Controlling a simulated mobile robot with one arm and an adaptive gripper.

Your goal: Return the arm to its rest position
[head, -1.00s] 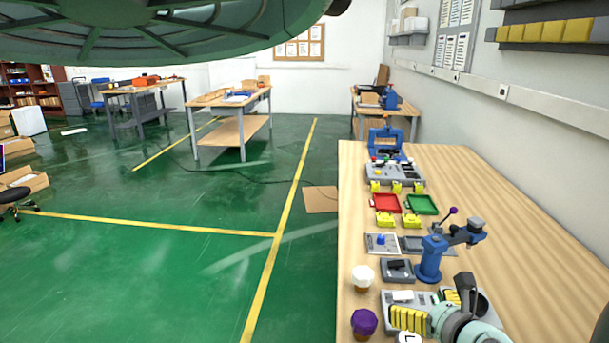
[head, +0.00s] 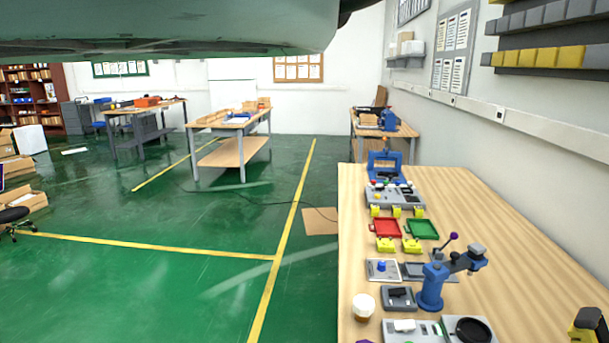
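The rest of my gripper and most of my arm are outside the picture. Whether it is open or shut, or holds anything, cannot be seen.
On the bench's left side stand a blue lever press (head: 432,285), a white-topped knob (head: 363,306), a grey panel with a round black part (head: 472,330), a red tray (head: 386,227) and a green tray (head: 422,229). The bench's right half is mostly clear.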

